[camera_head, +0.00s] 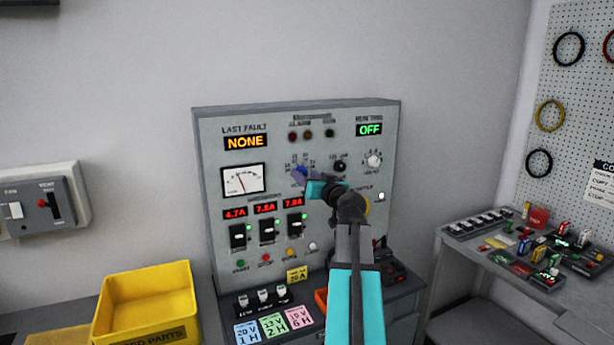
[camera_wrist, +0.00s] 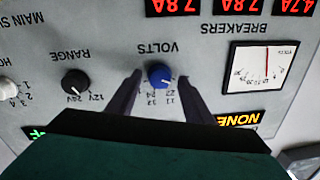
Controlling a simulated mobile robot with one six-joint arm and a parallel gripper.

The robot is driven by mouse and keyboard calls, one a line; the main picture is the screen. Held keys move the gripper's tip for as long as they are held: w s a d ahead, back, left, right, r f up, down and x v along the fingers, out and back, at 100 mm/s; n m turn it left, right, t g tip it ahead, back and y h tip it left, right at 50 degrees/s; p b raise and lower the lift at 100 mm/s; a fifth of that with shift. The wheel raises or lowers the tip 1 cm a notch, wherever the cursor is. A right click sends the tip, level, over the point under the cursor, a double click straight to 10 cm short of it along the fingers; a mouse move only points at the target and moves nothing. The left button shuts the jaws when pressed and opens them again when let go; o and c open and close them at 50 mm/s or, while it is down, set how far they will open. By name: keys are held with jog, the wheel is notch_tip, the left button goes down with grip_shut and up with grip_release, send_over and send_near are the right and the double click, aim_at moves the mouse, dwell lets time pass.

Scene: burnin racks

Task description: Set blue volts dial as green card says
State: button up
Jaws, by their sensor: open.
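The blue volts dial (camera_wrist: 160,75) is on the grey panel, shown upside down in the wrist view, with small numbers around it. I cannot clearly read where it points. In the head view it (camera_head: 300,170) is partly hidden by my gripper (camera_head: 308,180). In the wrist view my gripper (camera_wrist: 160,80) is open, with one finger on each side of the dial and visible gaps between. The green card (camera_head: 272,325) lies below the panel between a blue and a pink card. It seems to read "13 V, 2 H".
A needle meter (camera_head: 243,181) and several breakers (camera_head: 267,230) are on the panel. A yellow bin (camera_head: 145,300) stands at left, a cluttered bench (camera_head: 480,250) at right.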

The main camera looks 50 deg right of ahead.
jog(key=c, duration=1.1)
jog(key=shift+o, duration=0.3)
